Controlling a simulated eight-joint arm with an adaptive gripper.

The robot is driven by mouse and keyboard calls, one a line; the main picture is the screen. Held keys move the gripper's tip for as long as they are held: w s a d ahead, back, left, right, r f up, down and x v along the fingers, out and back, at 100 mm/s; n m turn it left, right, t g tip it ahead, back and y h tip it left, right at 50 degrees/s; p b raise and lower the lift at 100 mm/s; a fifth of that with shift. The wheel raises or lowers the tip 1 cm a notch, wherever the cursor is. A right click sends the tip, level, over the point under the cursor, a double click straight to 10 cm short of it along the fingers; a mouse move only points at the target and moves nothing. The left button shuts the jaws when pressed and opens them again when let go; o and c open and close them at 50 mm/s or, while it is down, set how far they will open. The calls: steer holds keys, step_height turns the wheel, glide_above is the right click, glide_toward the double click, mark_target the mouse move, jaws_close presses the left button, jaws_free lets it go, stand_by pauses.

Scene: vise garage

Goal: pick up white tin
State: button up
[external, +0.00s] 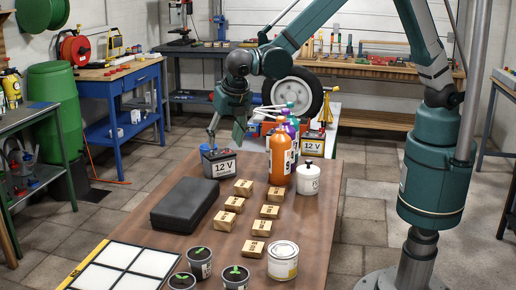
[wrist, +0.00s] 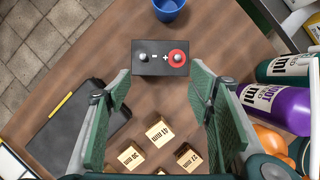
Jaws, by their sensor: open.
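A white tin (external: 283,262) with a pale label and a silver lid stands upright at the near right part of the brown table (external: 330,215). I cannot make it out in the wrist view. My gripper (external: 226,132) is open and empty, high over the far end of the table, well away from the tin. In the wrist view my gripper (wrist: 160,82) has its green fingers spread, with a black 12 V battery (wrist: 160,66) showing below and between them.
Wooden blocks (external: 244,187) stand mid-table beside a black case (external: 185,205). Orange bottle (external: 279,160) and white black-capped jar (external: 308,181) stand at the right edge. Potted seedlings (external: 235,276) stand left of the tin. A blue cup (wrist: 168,8) is beyond the battery.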

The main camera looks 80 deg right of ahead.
step_height(320, 180, up, 18)
steer(key=m+g+y+p, duration=0.2)
steer(key=m+g+y, duration=0.1)
steer(key=m, duration=0.8)
glide_above(309, 165)
steer(key=d, duration=0.1)
step_height(309, 165, down, 20)
steer(key=shift+w+r, duration=0.15)
steer(key=shift+f, duration=0.7)
steer(key=shift+f, duration=0.15)
steer(key=shift+f, duration=1.15)
steer(key=shift+f, duration=0.1)
steer(key=shift+f+b, duration=0.5)
steer(key=shift+f, duration=2)
